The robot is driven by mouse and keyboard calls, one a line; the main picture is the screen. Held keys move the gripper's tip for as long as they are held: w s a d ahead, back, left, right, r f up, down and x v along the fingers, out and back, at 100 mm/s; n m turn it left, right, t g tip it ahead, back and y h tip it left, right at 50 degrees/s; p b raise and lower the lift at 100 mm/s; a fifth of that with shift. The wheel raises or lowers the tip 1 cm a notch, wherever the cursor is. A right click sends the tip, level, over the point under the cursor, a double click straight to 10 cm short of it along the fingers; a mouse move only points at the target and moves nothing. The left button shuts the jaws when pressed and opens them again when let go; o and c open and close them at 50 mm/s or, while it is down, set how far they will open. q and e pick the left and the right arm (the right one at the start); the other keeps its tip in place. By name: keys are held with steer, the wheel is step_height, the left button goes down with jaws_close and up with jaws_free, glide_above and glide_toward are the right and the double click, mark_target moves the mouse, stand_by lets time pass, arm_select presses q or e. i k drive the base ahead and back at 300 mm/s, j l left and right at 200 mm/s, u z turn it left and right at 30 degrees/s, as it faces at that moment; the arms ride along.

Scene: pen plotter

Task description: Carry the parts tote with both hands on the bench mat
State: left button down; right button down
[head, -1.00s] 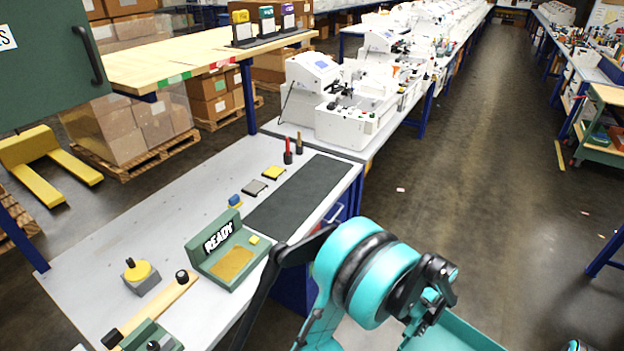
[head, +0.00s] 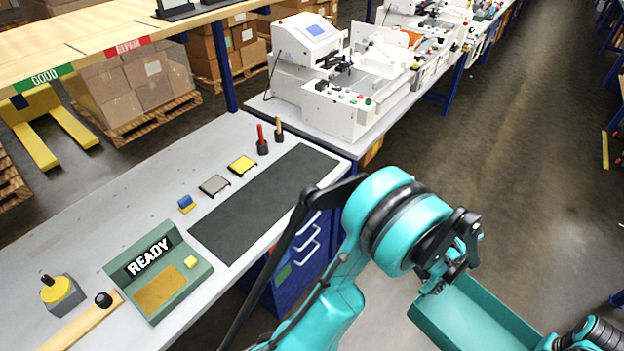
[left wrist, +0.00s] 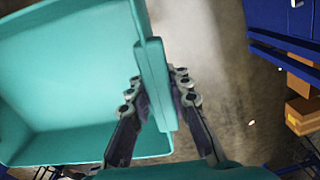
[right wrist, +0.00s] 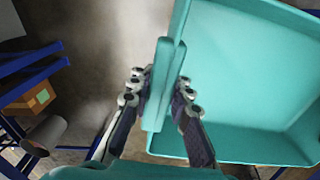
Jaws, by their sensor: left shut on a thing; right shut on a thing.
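The teal parts tote (head: 478,322) hangs in the air at the lower right of the head view, off the bench's front side. My left gripper (head: 432,285) is shut on its near-left wall. The left wrist view shows the left fingers (left wrist: 158,98) on both sides of the wall of the tote (left wrist: 70,75), which looks empty. My right gripper (right wrist: 160,98) is shut on another wall of the tote (right wrist: 255,75). In the head view the right arm shows only at the bottom right corner. The dark bench mat (head: 262,205) lies bare on the grey bench.
A green READY stand (head: 158,270), a yellow-topped knob block (head: 62,293), a grey pad (head: 214,185), a yellow pad (head: 242,165) and a red-handled tool (head: 262,140) stand left of the mat. White machines (head: 318,75) are behind. Open floor (head: 530,170) lies right.

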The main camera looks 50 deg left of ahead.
mark_target(270, 192)
steer(key=i, duration=1.4)
steer(key=i+u, duration=0.25)
steer(key=u, duration=0.25)
steer(key=i+l+u, duration=0.15)
steer(key=u, duration=0.35)
steer(key=i+u, duration=0.1)
steer(key=u, duration=1.35)
steer(key=i+j+u, duration=0.1)
steer(key=u, duration=0.25)
steer(key=i+u, duration=0.15)
steer(key=u, duration=0.2)
steer(key=i+u, duration=0.15)
steer(key=u, duration=0.2)
steer(key=i, duration=0.55)
